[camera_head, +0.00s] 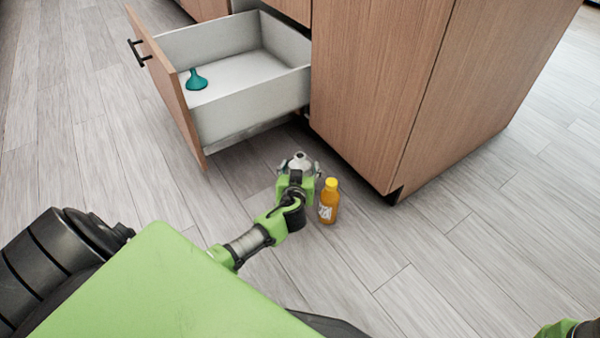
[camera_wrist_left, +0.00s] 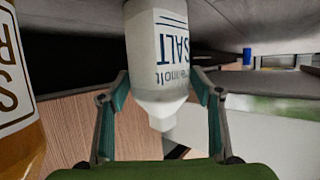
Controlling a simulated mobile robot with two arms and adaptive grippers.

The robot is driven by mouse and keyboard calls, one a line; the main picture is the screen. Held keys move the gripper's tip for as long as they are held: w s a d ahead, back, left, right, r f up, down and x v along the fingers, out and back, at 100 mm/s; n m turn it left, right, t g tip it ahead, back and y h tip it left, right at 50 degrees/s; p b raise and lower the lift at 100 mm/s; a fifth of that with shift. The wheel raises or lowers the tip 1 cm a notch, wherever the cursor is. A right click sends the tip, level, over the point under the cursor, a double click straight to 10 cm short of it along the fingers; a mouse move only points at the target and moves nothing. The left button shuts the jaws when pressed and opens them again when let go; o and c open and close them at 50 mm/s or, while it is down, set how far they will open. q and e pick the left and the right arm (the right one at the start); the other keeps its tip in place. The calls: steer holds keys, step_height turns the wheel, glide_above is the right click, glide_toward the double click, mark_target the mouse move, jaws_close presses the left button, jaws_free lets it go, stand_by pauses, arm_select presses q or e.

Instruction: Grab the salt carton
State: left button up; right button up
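The salt carton (camera_head: 300,160) is a white bottle-like container with a grey top, low by the floor in front of the cabinet. In the left wrist view the salt carton (camera_wrist_left: 158,50) appears upside down, with blue "SALT" lettering and a tapered, paler top. My left gripper (camera_head: 299,168) is around it. In the left wrist view the fingertips of the left gripper (camera_wrist_left: 159,75) meet both sides of the carton, with no clear gap. Its lower part is hidden by my gripper in the head view.
An orange bottle with a yellow cap (camera_head: 328,202) stands close to the right of my left gripper. An open drawer (camera_head: 250,105) holding a teal funnel-shaped object (camera_head: 196,80) juts out behind the carton. The wooden cabinet (camera_head: 385,85) stands behind. The floor (camera_head: 450,260) at right is clear.

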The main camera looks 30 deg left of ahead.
arm_select(q)
steer(key=c, duration=1)
steer(key=shift+r, duration=0.15)
